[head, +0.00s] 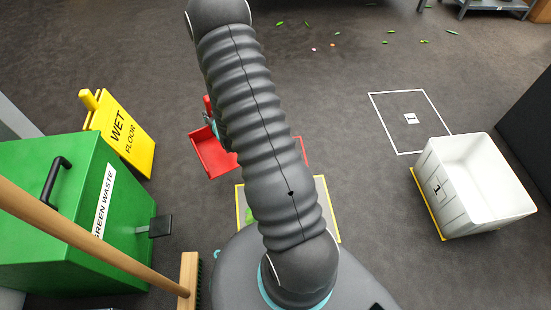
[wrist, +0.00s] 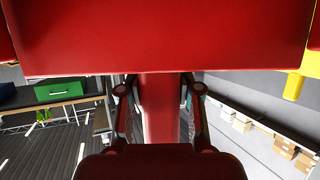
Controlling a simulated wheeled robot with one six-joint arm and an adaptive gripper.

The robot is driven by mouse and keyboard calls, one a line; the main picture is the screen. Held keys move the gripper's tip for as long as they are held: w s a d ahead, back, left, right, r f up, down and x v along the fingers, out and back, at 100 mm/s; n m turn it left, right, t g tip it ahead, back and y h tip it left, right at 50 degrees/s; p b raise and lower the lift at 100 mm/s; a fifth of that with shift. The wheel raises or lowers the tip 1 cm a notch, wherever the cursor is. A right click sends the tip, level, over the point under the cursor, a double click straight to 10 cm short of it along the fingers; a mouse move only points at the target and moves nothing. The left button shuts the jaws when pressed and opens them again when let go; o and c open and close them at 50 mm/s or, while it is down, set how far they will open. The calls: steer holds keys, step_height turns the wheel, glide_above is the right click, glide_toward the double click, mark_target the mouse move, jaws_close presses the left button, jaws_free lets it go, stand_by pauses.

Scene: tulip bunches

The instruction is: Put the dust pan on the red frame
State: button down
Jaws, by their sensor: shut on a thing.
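The red dust pan (head: 213,157) shows left of my arm in the head view, held out over the floor; I cannot tell whether it touches the floor. My gripper (wrist: 160,92) is shut on its upright red handle (wrist: 160,118) in the wrist view, with a finger on each side. The pan's red body (wrist: 160,38) fills the top of that view. In the head view my gripper (head: 211,118) is mostly hidden behind my arm. A thin red line, seemingly the red frame (head: 303,152), shows just right of my arm; the rest of it is hidden.
A green waste bin (head: 40,215), a yellow wet floor sign (head: 125,135) and a broom (head: 100,245) stand at left. A yellow-edged mat (head: 330,215) lies under my arm. A white tub (head: 480,185) and white floor outline (head: 385,125) are at right. Leaves litter the far floor.

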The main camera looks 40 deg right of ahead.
steer(key=s+d+f+m+g+h, duration=0.15)
steer(key=s+d+f, duration=0.3)
steer(key=d, duration=0.55)
steer(key=s+d+f+m+h, duration=0.1)
steer(key=s+d+f+h, duration=0.3)
steer(key=d, duration=0.6)
steer(key=s+d+f+m+y, duration=0.1)
steer(key=s+d+f+m, duration=0.3)
steer(key=d, duration=0.7)
steer(key=shift+n+h, duration=0.35)
steer(key=shift+n, duration=0.6)
steer(key=shift+w+a+f+b, duration=0.2)
steer(key=shift+w+a+f, duration=1.1)
steer(key=shift+f, duration=0.3)
steer(key=shift+w+a+f+b, duration=0.15)
steer(key=shift+w+a+f, duration=1.15)
steer(key=shift+f, duration=0.35)
steer(key=shift+w+a+f+b, duration=0.2)
steer(key=shift+w+a+f, duration=1.05)
steer(key=shift+f, duration=0.35)
steer(key=shift+f, duration=0.2)
steer(key=c, duration=0.8)
jaws_free()
steer(key=shift+r, duration=0.1)
